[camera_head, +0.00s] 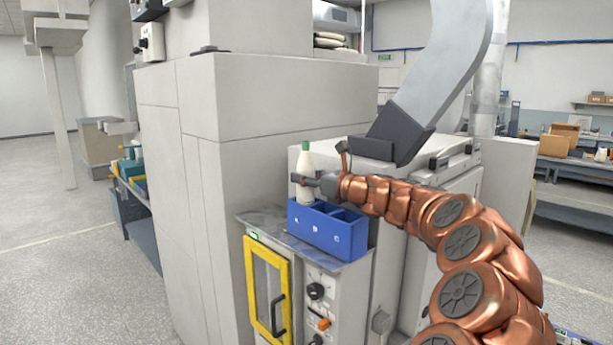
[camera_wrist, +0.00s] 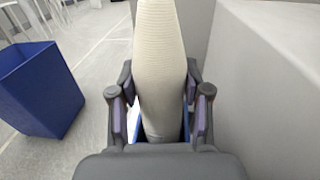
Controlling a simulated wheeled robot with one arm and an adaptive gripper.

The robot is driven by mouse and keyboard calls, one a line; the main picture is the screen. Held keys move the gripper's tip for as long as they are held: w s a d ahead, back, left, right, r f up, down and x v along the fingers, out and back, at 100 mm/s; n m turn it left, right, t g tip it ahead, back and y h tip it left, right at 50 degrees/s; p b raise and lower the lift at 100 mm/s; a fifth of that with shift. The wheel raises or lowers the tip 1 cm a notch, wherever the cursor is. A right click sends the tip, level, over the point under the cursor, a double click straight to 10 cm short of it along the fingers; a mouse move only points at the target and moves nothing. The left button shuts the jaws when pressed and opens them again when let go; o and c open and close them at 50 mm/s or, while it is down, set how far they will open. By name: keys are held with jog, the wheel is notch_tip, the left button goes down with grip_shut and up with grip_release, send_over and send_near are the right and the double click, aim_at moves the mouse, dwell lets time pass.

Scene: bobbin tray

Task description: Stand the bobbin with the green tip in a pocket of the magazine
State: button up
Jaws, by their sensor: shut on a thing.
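The cream bobbin (camera_head: 305,162) with a green tip stands upright over the left end of the blue magazine (camera_head: 326,236), at the pocket marked A. Its lower end meets the rim there; I cannot tell how far inside it is. My gripper (camera_head: 307,183) reaches in from the right and is shut on the bobbin's body. In the wrist view the bobbin (camera_wrist: 160,70) sits between both fingers of my gripper (camera_wrist: 160,118), with strips of blue beside its lower part. The green tip is outside that view.
The magazine rests on a grey cabinet top (camera_head: 268,229) above a yellow-framed door (camera_head: 268,285). A tall pale cabinet (camera_head: 225,110) stands close on the left, and a pale machine housing behind. A blue open box (camera_wrist: 42,88) shows left in the wrist view.

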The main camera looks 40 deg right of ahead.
jog(key=shift+f+b, duration=0.4)
jog(key=shift+f, duration=0.55)
jog(key=o, duration=1.3)
jog(key=v, duration=1.2)
jog(key=shift+d, duration=0.1)
